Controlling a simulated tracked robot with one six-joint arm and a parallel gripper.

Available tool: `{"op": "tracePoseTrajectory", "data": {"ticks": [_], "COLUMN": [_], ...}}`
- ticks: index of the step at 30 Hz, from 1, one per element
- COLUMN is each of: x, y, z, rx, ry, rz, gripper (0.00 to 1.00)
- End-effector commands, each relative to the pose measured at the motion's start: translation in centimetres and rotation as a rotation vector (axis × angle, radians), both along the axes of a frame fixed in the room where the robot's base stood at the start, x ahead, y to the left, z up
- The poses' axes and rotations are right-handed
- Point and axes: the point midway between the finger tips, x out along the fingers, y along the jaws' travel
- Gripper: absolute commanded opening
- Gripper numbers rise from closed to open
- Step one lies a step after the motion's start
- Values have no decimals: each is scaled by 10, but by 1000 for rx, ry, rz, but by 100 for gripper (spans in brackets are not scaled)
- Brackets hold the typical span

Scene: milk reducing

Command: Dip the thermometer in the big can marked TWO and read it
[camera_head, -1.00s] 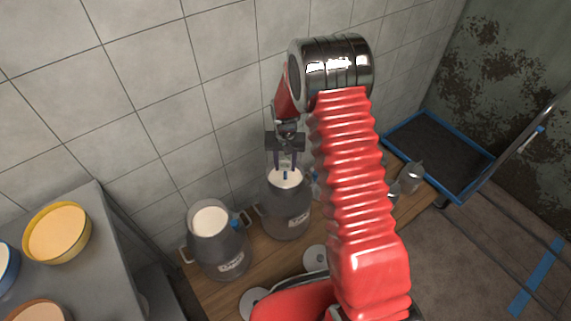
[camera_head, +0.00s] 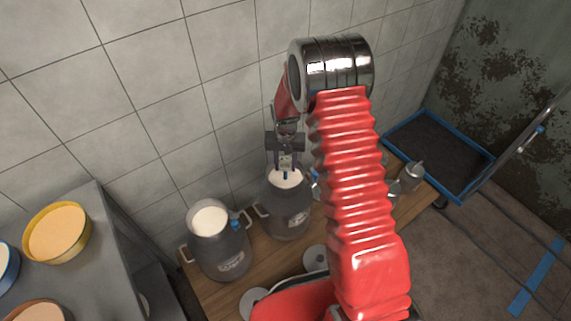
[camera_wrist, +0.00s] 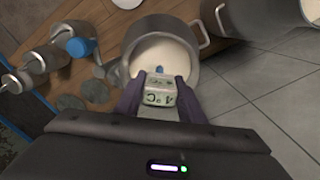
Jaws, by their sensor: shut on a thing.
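My gripper (camera_head: 285,161) is shut on the thermometer, straight above the mouth of the middle big can (camera_head: 288,212). The thermometer (camera_wrist: 158,92) is a small white block with a display and a blue part below it, held between the purple fingers in the wrist view. Its display appears upside down there and seems to read 4 °C. The blue part is over the white milk (camera_wrist: 163,55); I cannot tell how deep it goes. A second big can (camera_head: 222,245) with milk stands to the left. Both cans carry labels too small to read.
The cans stand on a wooden bench (camera_head: 200,293) against a tiled wall. Round lids lie at its front. Small metal jugs (camera_head: 410,177) stand at the right. A grey surface at the left bears a yellow bowl (camera_head: 30,232). A blue-edged tray (camera_head: 470,185) is at the far right.

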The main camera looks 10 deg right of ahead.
Motion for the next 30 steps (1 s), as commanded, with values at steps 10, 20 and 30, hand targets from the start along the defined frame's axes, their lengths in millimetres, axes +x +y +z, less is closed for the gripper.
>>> {"op": "tracePoseTrajectory", "data": {"ticks": [10,20,30], "x": [0,1,0], "y": [0,0,0], "z": [8,31,55], "rx": [0,0,0], "ry": [-1,-1,-1], "rz": [0,0,0], "gripper": [13,13,13]}}
